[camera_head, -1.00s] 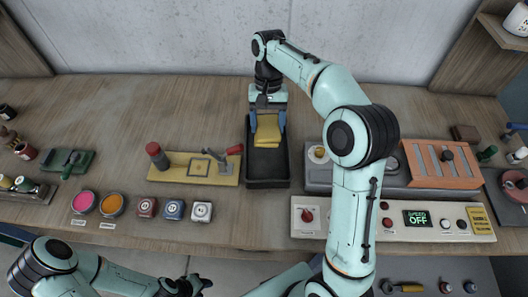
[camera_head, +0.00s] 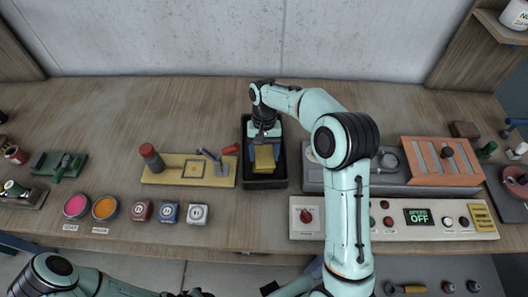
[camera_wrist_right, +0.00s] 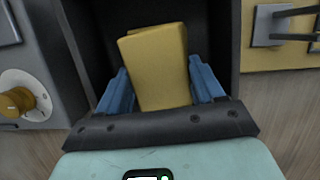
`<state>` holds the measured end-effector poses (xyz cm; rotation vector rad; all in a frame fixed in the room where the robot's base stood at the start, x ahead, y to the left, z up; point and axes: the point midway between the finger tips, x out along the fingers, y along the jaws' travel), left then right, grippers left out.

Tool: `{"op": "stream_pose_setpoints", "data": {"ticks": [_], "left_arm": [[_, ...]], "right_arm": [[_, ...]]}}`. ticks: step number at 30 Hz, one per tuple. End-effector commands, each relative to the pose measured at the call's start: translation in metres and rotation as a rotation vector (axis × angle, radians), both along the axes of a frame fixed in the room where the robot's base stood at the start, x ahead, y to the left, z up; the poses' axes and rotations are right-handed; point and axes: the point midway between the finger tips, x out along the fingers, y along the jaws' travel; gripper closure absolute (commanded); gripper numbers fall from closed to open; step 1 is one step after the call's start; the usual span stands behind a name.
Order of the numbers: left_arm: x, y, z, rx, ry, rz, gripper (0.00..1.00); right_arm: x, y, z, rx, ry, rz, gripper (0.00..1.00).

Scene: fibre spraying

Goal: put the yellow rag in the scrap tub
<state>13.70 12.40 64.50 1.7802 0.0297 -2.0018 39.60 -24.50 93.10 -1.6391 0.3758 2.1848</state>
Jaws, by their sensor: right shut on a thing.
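The yellow rag (camera_head: 264,158) is a folded block held by my right gripper (camera_head: 265,145). In the right wrist view, the rag (camera_wrist_right: 158,68) stands between the blue fingers of the right gripper (camera_wrist_right: 161,88), which is shut on it. The scrap tub (camera_head: 266,184) is a black, open, rectangular tub on the bench. The rag and fingertips are over or inside its opening; I cannot tell how deep. The tub's dark inside wall (camera_wrist_right: 216,35) shows behind the rag. My left arm is at the bottom left; its gripper is cut off at the frame edge.
A yellow board with a red-handled clamp (camera_head: 194,170) stands close left of the tub. A grey machine with an orange slotted cover (camera_head: 440,162) is close on the right. A control panel (camera_head: 392,219) lies in front. Bench behind the tub is clear.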

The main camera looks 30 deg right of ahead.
Motion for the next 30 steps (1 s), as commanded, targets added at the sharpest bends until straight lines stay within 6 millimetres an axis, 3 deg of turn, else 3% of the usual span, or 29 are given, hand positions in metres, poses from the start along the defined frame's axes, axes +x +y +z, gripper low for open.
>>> {"op": "stream_pose_setpoints", "data": {"ticks": [8, 9, 11, 12, 23, 30], "left_arm": [[0.0, 0.0, 0.0, 0.0, 0.0, 0.0, 0.57], [0.0, 0.0, -0.001, 0.0, 0.0, 0.0, 0.57], [0.0, 0.0, 0.0, 0.0, 0.0, 0.0, 0.57], [0.0, 0.0, 0.0, 0.0, 0.0, 0.0, 0.57], [0.001, 0.0, 0.001, 0.0, -0.001, 0.0, 0.57], [0.013, 0.0, 0.015, 0.0, -0.015, 0.0, 0.57]], "right_arm": [[0.0, 0.0, -0.002, 0.0, 0.0, 0.0, 0.66], [0.0, 0.0, -0.003, -0.001, 0.0, 0.0, 0.3], [0.0, 0.0, -0.003, 0.0, 0.0, 0.0, 0.1], [0.0, 0.0, -0.003, -0.001, 0.0, 0.0, 0.07], [0.001, 0.0, 0.004, 0.0, -0.002, 0.0, 0.07], [0.014, -0.007, 0.048, -0.002, -0.007, -0.002, 0.07]]}}
